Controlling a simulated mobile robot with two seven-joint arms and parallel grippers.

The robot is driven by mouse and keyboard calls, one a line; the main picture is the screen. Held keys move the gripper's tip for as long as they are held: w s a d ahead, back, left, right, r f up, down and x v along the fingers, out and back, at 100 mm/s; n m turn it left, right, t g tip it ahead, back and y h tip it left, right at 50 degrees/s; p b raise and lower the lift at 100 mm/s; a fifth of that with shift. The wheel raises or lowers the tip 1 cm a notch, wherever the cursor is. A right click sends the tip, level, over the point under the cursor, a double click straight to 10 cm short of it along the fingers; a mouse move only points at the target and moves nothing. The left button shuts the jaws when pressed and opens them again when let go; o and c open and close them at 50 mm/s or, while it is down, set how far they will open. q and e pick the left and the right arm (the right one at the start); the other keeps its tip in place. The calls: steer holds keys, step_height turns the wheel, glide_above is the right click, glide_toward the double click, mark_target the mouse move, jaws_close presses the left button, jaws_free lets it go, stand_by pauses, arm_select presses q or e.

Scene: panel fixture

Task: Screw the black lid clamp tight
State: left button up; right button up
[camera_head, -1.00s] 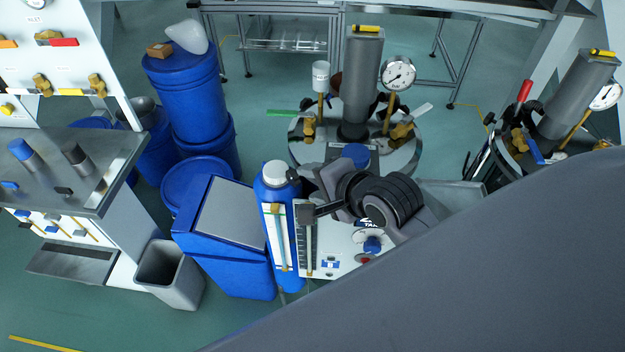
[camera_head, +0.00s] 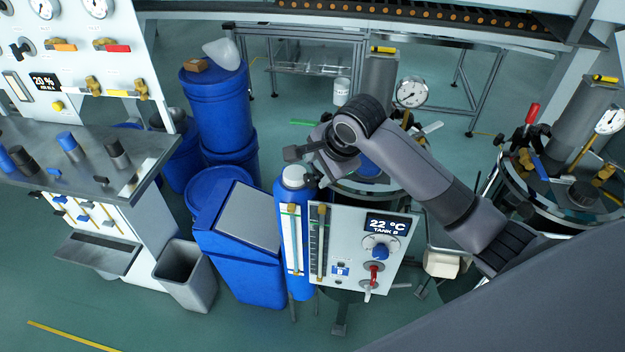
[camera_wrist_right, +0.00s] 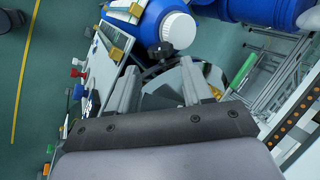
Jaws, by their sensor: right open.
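A black lid clamp (camera_head: 311,181) sits at the front left rim of the middle tank, close beside the white cap of a blue bottle. It also shows in the right wrist view (camera_wrist_right: 160,51), just beyond the fingertips. My right gripper (camera_head: 306,160) is above the tank's front left edge, near the clamp. In the wrist view its two fingers (camera_wrist_right: 158,68) are apart with nothing held between them, and the clamp lies ahead of the gap, apparently untouched. The tank lid (camera_head: 375,188) is largely hidden by my right arm. My left gripper is not in view.
The blue bottle (camera_head: 294,205) with its white cap (camera_head: 294,174) stands close left of the clamp. The tank's panel (camera_head: 350,240) is below the gripper. A grey cylinder (camera_head: 379,80) and a gauge (camera_head: 412,92) rise behind my arm. A second tank (camera_head: 560,190) stands right.

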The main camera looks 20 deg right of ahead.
mark_target(312, 179)
steer(key=shift+x, duration=3.1)
steer(key=c, duration=0.8)
